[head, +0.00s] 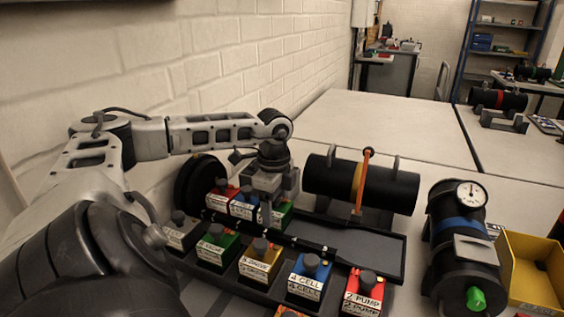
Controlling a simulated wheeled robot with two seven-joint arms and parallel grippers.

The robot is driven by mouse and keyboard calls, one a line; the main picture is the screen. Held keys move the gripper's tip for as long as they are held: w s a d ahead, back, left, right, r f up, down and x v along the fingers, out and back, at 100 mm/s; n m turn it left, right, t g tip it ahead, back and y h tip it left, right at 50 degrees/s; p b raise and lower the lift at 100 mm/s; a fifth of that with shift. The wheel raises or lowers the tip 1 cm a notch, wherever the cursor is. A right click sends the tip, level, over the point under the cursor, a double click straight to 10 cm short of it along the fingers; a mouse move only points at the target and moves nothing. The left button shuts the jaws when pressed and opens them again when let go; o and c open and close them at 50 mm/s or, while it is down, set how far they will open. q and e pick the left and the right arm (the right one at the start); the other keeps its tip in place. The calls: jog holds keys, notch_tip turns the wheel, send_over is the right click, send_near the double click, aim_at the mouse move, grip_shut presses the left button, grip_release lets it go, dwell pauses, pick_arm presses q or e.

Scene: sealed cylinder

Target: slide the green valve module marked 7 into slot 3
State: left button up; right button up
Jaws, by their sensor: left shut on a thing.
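My left gripper (268,205) points down over the black tray (370,245) and is shut on a green module (284,215), which is partly hidden by the fingers. Its number is not readable here. It is at the right end of a short row, beside a blue module (243,206) and a red module (221,196) in the tray. The slot numbers cannot be read. Another green module (217,248) with a white label stands in the front rack. My right gripper is not in view.
A black cylinder (390,190) with an orange clamp lies behind the tray. A gauge cylinder (458,245) and yellow bin (530,268) are right.

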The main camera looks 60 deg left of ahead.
pick_arm(q)
jog(key=shift+s+a+r, duration=0.1)
jog(key=shift+a, duration=0.05)
jog(key=o, duration=1.3)
notch_tip(320, 180, up, 7)
jog(key=p, duration=0.5)
